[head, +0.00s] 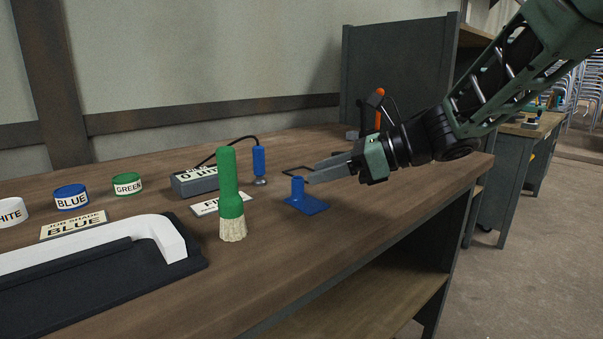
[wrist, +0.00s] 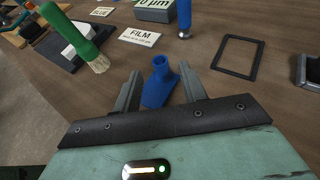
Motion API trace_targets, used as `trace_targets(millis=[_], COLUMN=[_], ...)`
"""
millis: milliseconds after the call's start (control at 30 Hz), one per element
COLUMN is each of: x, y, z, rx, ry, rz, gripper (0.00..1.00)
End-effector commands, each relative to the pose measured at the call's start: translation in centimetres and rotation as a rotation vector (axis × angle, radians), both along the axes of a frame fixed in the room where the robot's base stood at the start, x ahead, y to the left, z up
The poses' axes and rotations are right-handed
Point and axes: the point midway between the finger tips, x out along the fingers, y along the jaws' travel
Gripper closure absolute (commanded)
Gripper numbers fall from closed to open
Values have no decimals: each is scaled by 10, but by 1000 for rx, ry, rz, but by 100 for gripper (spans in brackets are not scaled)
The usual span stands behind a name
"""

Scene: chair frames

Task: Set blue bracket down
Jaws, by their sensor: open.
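The blue bracket (head: 308,204) has a flat plate and an upright round post, and it stands on the wooden workbench (head: 300,260). In the wrist view the bracket (wrist: 160,84) is between the two fingers of my gripper (wrist: 158,86), with visible gaps on both sides. My gripper (head: 312,178) is open and comes in from the right in the head view, beside the post. Nothing is held in it.
A green-handled brush (head: 230,190) stands left of the bracket, near a FILM card (head: 221,204). A grey gauge box (head: 195,181) with a blue probe (head: 260,163) is behind. A dark rectangular frame (wrist: 238,56) lies flat nearby. A black tray (head: 150,285) with a white part is front left.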

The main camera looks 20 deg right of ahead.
Motion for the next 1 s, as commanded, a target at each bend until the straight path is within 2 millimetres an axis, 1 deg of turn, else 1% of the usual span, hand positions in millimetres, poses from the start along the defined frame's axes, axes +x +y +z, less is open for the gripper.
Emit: trace_targets(millis=[33,100,300,433,900,1000], x=[-5,-13,-25,-27,-27,-27], y=[-9,-18,-34,-37,-37,-37], z=[6,11,18,19,19,27], rx=[0,1,1,1,1,0], ry=[-2,-1,0,1,1,0], rz=[-4,-3,-1,1,1,1], gripper=[58,58,58,58,58,58])
